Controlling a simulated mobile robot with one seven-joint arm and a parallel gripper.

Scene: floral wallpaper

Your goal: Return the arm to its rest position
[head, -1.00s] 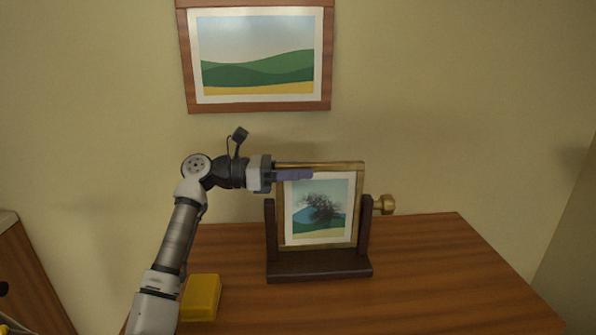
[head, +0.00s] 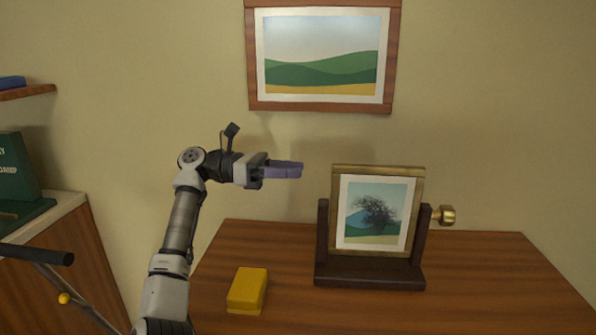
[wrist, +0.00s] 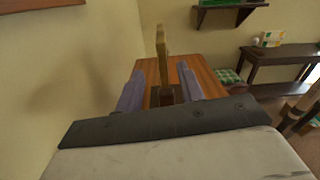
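My gripper (head: 299,170) is raised above the table at the left of the tilting picture frame, with its purple fingers pointing right toward it. In the wrist view the two fingers of my gripper (wrist: 160,72) stand apart with nothing held between them. My arm (head: 180,225) rises from the bottom of the head view and bends at the elbow-like joint. The framed tree picture (head: 375,212) stands upright in a dark wooden stand (head: 370,276), clear of the fingers. In the wrist view the frame (wrist: 162,50) shows edge-on beyond the fingers.
The wooden table (head: 480,275) holds a yellow box (head: 247,290) near my arm. A brass knob (head: 444,215) sticks out right of the frame. A landscape picture (head: 320,60) hangs on the wall. A cabinet (head: 75,255) and dark bar (head: 35,254) are at left.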

